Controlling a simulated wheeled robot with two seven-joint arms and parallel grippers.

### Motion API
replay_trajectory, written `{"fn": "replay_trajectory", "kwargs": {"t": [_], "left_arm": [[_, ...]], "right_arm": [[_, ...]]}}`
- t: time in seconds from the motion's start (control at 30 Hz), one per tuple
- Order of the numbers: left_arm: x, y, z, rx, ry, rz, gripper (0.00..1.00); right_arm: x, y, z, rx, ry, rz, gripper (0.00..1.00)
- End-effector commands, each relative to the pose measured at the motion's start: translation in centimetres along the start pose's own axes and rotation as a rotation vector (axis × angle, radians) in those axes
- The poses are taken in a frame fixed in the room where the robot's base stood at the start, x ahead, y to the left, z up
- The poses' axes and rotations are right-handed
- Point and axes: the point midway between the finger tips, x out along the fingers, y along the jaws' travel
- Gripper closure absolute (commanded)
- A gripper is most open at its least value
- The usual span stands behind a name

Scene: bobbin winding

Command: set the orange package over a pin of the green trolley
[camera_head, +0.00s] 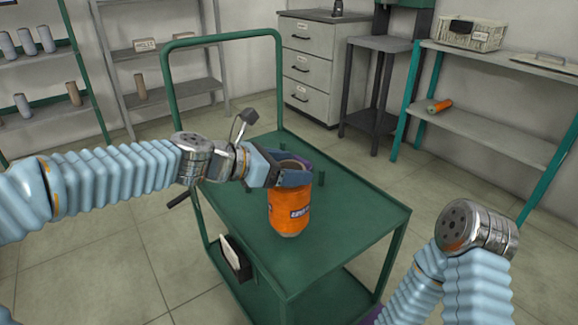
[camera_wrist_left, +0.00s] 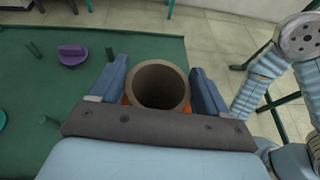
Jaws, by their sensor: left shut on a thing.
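A short green pin (camera_head: 321,178) stands on the trolley just right of the package. In the left wrist view another pin (camera_wrist_left: 110,54) stands left of the gripper. Any pin under the package is hidden. My right gripper is not visible; only its arm shows at lower right.
A purple piece (camera_wrist_left: 72,56) lies on the trolley top in the left wrist view. The trolley's tall handle (camera_head: 170,90) rises at its far left side. Shelves with spools stand at the back left. An orange spool (camera_head: 439,106) lies on the right shelf (camera_head: 490,126).

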Motion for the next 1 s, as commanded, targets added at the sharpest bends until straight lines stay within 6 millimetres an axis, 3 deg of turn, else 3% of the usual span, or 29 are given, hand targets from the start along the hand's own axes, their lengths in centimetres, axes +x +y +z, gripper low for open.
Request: {"fn": "replay_trajectory", "kwargs": {"t": [0.5,0.97,1.0], "left_arm": [[0.9,0.0,-2.2,0.0,-0.001,0.0,0.66],[0.9,0.0,-2.1,0.0,-0.001,0.0,0.66],[0.9,0.0,-2.1,0.0,-0.001,0.0,0.23]], "right_arm": [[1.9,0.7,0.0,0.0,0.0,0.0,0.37],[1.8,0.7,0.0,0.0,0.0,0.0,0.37],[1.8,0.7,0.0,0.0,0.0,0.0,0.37]]}}
